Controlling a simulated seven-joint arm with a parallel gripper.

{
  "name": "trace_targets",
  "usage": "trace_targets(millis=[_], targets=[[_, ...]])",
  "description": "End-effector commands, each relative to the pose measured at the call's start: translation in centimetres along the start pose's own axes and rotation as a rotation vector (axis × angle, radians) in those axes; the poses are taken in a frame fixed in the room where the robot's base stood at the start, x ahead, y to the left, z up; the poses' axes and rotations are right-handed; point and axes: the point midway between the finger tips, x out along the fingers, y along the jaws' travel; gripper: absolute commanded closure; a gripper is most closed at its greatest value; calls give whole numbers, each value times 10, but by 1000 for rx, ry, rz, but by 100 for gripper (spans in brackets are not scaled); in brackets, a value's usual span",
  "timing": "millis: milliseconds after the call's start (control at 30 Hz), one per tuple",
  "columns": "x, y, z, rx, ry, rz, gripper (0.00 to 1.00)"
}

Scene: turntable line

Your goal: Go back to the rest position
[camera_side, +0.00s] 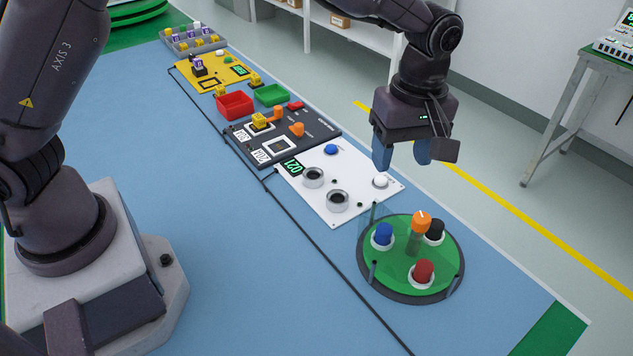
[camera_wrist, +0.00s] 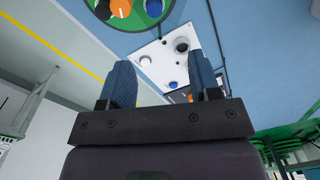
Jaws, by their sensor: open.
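My gripper (camera_side: 402,154) is raised above the right part of the blue table (camera_side: 240,235), near the green turntable (camera_side: 395,277). Its two blue fingers are apart with nothing between them. In the wrist view my gripper (camera_wrist: 163,85) also shows open and empty. On the turntable stand a blue cap (camera_side: 383,234), a black cap (camera_side: 434,230), a red cap (camera_side: 423,272) and a taller orange-topped piece (camera_side: 421,222). The gripper is apart from all of them.
A white panel (camera_side: 345,205) with round holders lies beside the turntable. Beyond it are a dark panel (camera_side: 315,148), a red bin (camera_side: 235,105), a green bin (camera_side: 271,95) and a yellow panel (camera_side: 228,82). A black cable runs along the table. The near table area is clear.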

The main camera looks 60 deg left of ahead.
Motion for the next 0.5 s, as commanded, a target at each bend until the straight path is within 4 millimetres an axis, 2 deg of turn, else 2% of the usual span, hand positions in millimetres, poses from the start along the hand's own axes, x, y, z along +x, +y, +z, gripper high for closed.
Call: trace_targets(millis=[200,400,500], targets=[[-48,-73,-33,566,-49,78,43],[-82,-145,-53,985,4,185,43],[-93,-180,-60,1142,67,231,43]])
